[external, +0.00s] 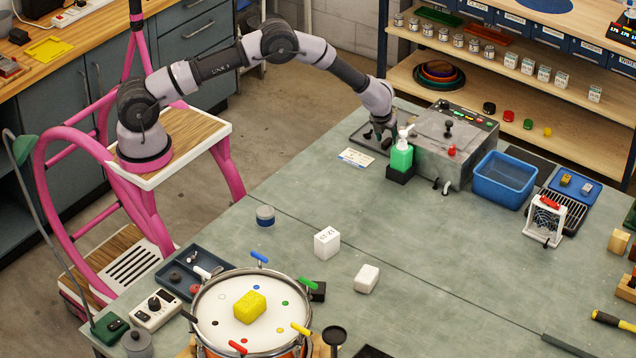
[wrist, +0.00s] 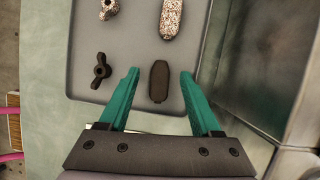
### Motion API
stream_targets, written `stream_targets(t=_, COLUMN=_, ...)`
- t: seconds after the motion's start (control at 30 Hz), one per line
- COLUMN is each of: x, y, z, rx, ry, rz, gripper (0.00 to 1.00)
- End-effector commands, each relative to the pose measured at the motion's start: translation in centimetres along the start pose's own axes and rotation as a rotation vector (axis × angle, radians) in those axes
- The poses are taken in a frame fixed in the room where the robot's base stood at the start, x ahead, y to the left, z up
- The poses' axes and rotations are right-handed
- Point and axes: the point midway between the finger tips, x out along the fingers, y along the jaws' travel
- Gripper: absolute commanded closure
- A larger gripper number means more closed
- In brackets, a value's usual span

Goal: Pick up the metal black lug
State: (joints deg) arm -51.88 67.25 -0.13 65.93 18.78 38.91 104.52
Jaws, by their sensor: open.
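The black lug (wrist: 158,82) is a dark, rounded oblong piece lying on a grey tray (wrist: 135,45) in the wrist view. My gripper (wrist: 160,76) has its green fingers spread apart, one on each side of the lug's near part, with gaps on both sides. How far the fingertips are above the tray I cannot tell. In the external view my gripper (external: 378,136) is over the dark tray (external: 362,137) at the bench's far edge, and the lug cannot be made out there.
A speckled lug (wrist: 171,18) lies just beyond the black one. A black wing nut (wrist: 101,70) and a speckled wing nut (wrist: 109,8) lie to the left. A grey metal box (external: 450,150) and a green bottle (external: 401,156) stand close beside my gripper.

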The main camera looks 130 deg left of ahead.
Motion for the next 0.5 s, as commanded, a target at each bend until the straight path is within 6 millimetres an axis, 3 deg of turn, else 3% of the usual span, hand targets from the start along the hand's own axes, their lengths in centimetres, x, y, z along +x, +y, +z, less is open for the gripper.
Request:
stream_targets(t=0.2, x=0.02, y=-0.01, z=0.05, rx=-0.001, ry=-0.001, rz=-0.001, gripper=0.35)
stream_targets(t=0.37, x=0.01, y=-0.01, z=0.04, rx=-0.001, ry=0.000, rz=-0.001, gripper=0.96)
stream_targets(t=0.5, x=0.00, y=-0.02, z=0.05, rx=-0.001, ry=0.000, rz=-0.001, gripper=1.00)
